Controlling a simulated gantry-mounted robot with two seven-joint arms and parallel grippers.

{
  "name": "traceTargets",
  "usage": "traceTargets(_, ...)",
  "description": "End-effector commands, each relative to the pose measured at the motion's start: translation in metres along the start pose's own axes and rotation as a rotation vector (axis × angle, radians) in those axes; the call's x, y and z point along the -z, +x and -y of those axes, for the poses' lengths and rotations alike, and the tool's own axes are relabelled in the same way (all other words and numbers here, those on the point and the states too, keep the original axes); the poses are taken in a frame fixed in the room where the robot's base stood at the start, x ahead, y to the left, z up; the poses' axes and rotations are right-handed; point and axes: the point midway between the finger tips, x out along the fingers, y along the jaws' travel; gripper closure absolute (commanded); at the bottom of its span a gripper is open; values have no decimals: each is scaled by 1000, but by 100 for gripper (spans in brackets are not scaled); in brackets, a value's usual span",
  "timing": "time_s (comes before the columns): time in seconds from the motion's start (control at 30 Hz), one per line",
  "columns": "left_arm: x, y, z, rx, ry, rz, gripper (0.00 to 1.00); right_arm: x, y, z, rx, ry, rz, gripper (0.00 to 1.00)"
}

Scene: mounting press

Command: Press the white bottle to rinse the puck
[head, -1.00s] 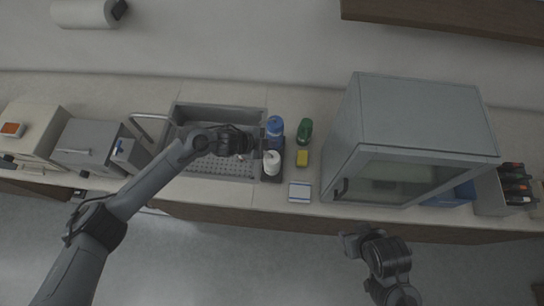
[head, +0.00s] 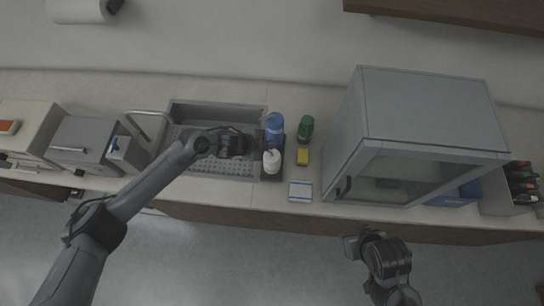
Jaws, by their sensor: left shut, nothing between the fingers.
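The white bottle (head: 271,161) stands upright on a dark tray at the right edge of the sink. My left gripper (head: 257,143) is over the right side of the sink, just behind and left of the white bottle. It is shut and empty; from this angle I cannot tell whether it touches the bottle. The puck is not visible to me. My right gripper (head: 352,246) hangs in front of the counter, over the floor, away from the bottles; its fingers are too unclear to tell open or shut.
A blue bottle (head: 274,126) stands behind the white one. The grey sink (head: 215,112) has a faucet at left. A large glass-fronted cabinet (head: 420,125) stands right.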

Motion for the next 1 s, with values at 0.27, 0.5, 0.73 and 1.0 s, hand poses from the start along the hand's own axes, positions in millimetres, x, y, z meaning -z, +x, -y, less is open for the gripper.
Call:
traceTargets(0.27, -20, 27, -19, 1, -1, 1, 100, -10, 32, 1, 0, 1, 0, 57)
traceTargets(0.5, -27, 36, -26, 2, 0, 1, 100, -13, 41, 1, -1, -1, 1, 57)
traceTargets(0.73, -27, 36, -26, 1, 0, 0, 100, -14, 41, -1, -6, -8, 2, 57)
traceTargets(1.0, -27, 36, -26, 1, 0, 0, 100, -14, 41, -1, -7, -8, 2, 57)
